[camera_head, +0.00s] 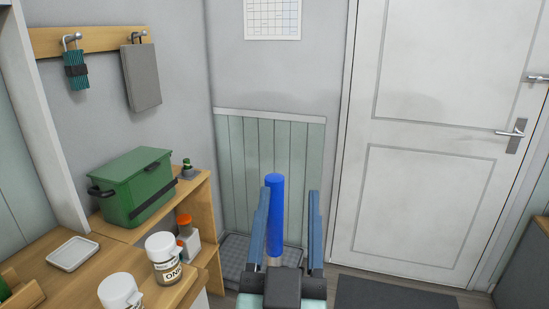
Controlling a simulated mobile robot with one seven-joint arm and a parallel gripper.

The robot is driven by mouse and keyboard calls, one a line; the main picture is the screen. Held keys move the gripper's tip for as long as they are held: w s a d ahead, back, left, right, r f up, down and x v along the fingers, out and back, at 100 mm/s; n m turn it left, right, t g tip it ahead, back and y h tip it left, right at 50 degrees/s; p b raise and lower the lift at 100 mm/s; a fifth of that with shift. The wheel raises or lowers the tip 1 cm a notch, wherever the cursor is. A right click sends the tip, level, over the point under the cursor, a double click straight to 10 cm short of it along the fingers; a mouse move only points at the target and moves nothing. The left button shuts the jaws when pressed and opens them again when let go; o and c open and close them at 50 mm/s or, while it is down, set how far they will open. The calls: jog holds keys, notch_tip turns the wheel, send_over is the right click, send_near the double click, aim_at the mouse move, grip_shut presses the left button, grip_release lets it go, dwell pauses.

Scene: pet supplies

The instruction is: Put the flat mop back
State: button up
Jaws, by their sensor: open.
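A blue upright rod (275,212), which looks like the flat mop's handle, stands near the middle of the view, with a short pale section at its lower end. My gripper (289,194) is open, with one blue-grey finger on each side of the rod in the picture. The rod appears closer to the left finger; I cannot tell whether they touch or how far beyond the fingers it is. Its bottom is hidden behind my gripper, so no mop head is clearly visible. A dark grey quilted tray or pad (236,250) lies on the floor behind, against the panelled wall.
A wooden counter (95,277) at left holds jars (163,258) and a white dish (73,253). A green box (137,185) stands on a wooden shelf unit beside it. A closed white door (425,160) and dark floor mat (390,292) are at right.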

jog(key=s+r+t+y, duration=0.1)
jog(key=s+r, duration=0.3)
jog(key=r, duration=0.7)
jog(key=s+a+r+n+t+y, duration=0.1)
jog(key=s+r+t, duration=0.3)
jog(key=r, duration=0.7)
jog(key=shift+s+a+r+n, duration=0.25)
jog(key=shift+a+r+n, duration=0.05)
